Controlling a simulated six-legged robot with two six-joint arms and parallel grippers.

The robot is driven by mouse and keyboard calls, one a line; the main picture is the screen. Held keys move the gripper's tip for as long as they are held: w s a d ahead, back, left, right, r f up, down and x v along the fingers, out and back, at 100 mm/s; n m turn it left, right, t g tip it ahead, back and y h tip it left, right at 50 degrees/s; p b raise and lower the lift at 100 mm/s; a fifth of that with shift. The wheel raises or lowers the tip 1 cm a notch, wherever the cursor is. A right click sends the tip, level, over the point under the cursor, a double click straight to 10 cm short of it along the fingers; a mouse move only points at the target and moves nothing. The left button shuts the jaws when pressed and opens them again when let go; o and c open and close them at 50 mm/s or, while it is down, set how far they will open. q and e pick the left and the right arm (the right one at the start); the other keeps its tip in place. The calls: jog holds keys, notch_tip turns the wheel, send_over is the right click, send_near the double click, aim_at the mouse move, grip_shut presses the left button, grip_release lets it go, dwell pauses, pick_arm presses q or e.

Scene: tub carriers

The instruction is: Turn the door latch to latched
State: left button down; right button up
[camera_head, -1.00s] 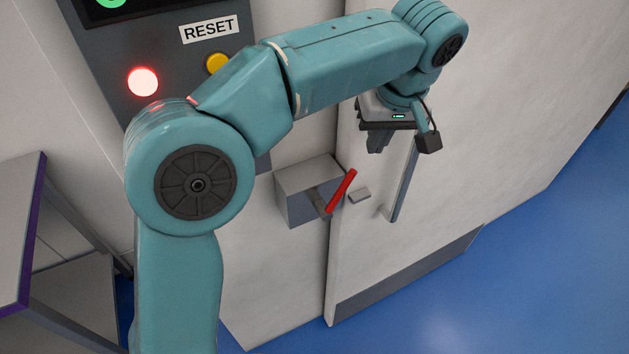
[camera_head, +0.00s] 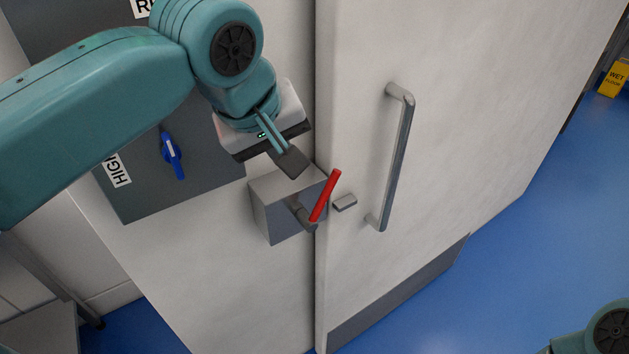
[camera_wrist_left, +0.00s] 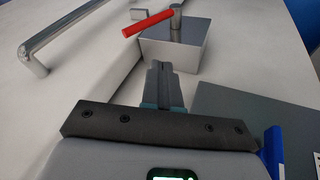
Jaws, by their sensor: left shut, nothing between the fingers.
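The door latch has a red handle (camera_head: 326,196) on a grey shaft, which sticks out of a grey box (camera_head: 278,222) beside the door's edge. The handle tilts up and to the right. A small grey catch (camera_head: 345,202) sits on the white door (camera_head: 355,120), just right of the handle and apart from it in the picture. The handle (camera_wrist_left: 148,23) and box (camera_wrist_left: 185,50) also show in the left wrist view. My left gripper (camera_wrist_left: 158,72) is shut and empty, pointing at the box, short of the handle.
A vertical door handle (camera_head: 400,150) stands right of the latch. A grey panel with a blue switch (camera_head: 172,155) is on the left, near my arm. Blue floor (camera_head: 520,270) is open on the right. A yellow wet-floor sign (camera_head: 615,78) stands far right.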

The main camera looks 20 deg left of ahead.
pick_arm(q)
send_near(318, 207)
jog(key=w+a, duration=0.2)
jog(key=shift+w+d+f+p, duration=0.35)
jog(key=shift+w+d+f, duration=0.65)
jog(key=shift+w, duration=0.1)
jog(key=shift+w+d+f, duration=0.1)
jog(key=shift+w+d, duration=0.05)
jog(key=shift+d, duration=0.15)
jog(key=shift+a, duration=0.1)
